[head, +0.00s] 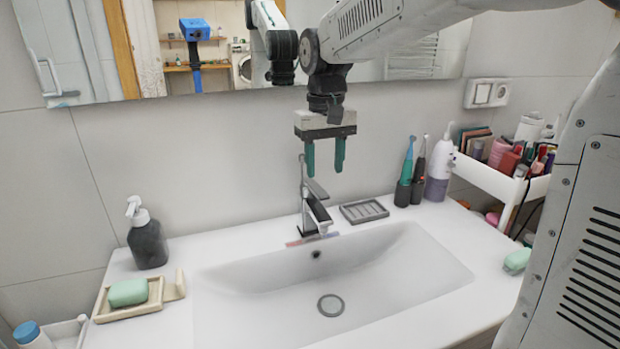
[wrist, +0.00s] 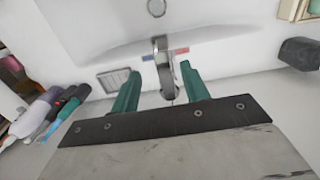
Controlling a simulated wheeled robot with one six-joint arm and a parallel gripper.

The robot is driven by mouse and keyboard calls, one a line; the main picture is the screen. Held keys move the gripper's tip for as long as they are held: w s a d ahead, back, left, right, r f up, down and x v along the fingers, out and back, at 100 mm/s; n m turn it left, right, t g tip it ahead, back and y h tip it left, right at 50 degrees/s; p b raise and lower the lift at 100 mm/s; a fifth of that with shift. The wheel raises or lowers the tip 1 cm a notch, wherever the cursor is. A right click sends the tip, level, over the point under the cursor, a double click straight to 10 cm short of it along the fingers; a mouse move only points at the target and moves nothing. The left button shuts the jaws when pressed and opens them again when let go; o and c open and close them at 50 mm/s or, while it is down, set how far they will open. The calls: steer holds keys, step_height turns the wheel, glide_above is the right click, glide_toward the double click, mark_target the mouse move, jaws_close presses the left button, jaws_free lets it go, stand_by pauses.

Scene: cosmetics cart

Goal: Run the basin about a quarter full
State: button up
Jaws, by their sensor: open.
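The white basin (head: 400,270) is set in the counter and shows no water. Its round drain (head: 330,305) lies in the bottom. A chrome faucet (head: 312,215) stands at the back edge, with a lever on top and a red and blue strip at its base. No stream shows under the spout. My gripper (head: 325,172) hangs above and slightly in front of the wall over the faucet, fingers pointing down, open and empty. In the wrist view the faucet (wrist: 163,70) appears between and beyond the two green fingers, and the drain (wrist: 156,8) shows at the top.
A soap dispenser (head: 147,238) and a tray with green soap (head: 128,292) stand left. A grey soap dish (head: 363,211), electric toothbrushes (head: 405,175) and a white cart (head: 490,178) of cosmetics stand right. The mirror (head: 215,60) is behind my arm.

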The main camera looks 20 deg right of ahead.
mark_target(323, 193)
steer(key=shift+w+d+r, duration=0.15)
steer(key=shift+w+r, duration=0.35)
steer(key=shift+r, duration=0.05)
steer(key=shift+d+f, duration=0.1)
steer(key=shift+f, duration=0.05)
steer(key=f, duration=0.7)
steer(key=shift+a+f, duration=0.1)
steer(key=shift+a, duration=0.2)
steer(key=shift+d, duration=0.1)
steer(key=shift+c, duration=0.3)
